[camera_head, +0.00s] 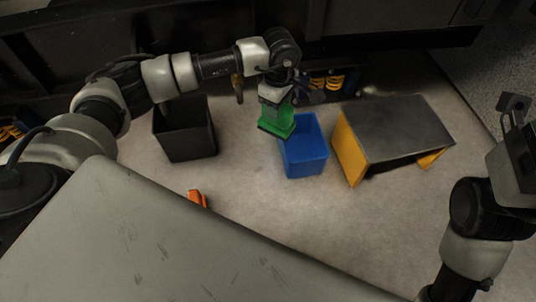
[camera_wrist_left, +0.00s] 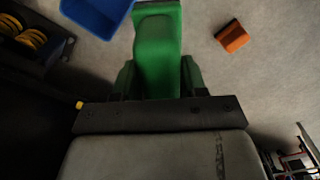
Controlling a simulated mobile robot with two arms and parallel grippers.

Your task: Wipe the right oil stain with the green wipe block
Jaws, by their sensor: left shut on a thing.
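The green wipe block (camera_head: 277,118) is held upright by my left gripper (camera_head: 275,97), above the floor and just left of the blue bin. In the left wrist view the green block (camera_wrist_left: 158,48) sits between the two fingers of the left gripper (camera_wrist_left: 158,78), which is shut on it. I cannot make out an oil stain in either view; the block, the arm or other things may hide it. My right arm is at the right edge of the head view, with the dark end of its right gripper (camera_head: 514,105) partly visible and its jaws unclear.
A blue bin (camera_head: 304,158) stands right beside the block. A black bin (camera_head: 186,140) is to the left. A dark-topped table with yellow sides (camera_head: 396,128) stands to the right. An orange block (camera_wrist_left: 232,36) lies on the floor. A large grey panel (camera_head: 150,240) fills the lower left.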

